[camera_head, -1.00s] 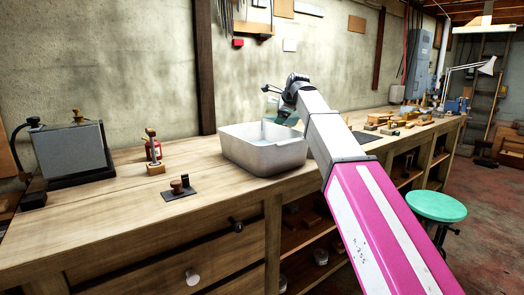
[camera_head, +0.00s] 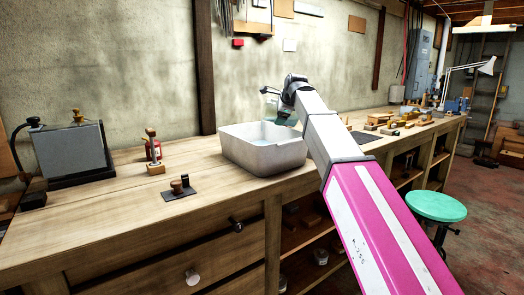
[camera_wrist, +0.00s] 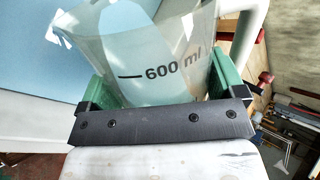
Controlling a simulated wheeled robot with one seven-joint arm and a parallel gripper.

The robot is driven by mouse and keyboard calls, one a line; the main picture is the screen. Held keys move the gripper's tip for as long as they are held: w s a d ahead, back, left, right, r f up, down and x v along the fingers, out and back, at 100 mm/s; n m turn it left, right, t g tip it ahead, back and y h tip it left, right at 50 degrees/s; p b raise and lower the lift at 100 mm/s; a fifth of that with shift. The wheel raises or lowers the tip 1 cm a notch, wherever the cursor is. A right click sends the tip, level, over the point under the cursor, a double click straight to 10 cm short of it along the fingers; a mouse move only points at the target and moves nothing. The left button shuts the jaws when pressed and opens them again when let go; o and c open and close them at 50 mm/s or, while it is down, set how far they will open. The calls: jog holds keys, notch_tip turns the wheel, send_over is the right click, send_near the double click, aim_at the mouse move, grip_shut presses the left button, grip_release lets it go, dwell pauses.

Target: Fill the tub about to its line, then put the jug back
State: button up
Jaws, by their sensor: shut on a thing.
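The tub (camera_head: 255,155) is a pale grey, open rectangular basin on the workbench, with bluish water (camera_head: 256,133) inside. Its fill line cannot be made out. My gripper (camera_head: 281,116) is above the tub's far right side. In the wrist view my green-padded fingers (camera_wrist: 158,92) are shut on the jug (camera_wrist: 150,45), which is clear with a "600 ml" mark and a white handle at the right. The jug looks tilted; how much liquid it holds is unclear. In the head view it is mostly hidden by my wrist. No stream shows now.
Wooden pieces (camera_head: 385,125) lie to the right. A green stool (camera_head: 436,206) stands in front.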

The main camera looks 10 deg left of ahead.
jog(key=shift+a+f, duration=0.1)
jog(key=shift+f, duration=0.05)
dwell(0.3)
dwell(0.6)
jog(key=shift+r, duration=0.3)
jog(key=shift+d+r+m+y, duration=0.25)
jog(key=shift+r+m+y, duration=0.3)
jog(key=shift+y, duration=0.65)
jog(key=shift+g, duration=0.3)
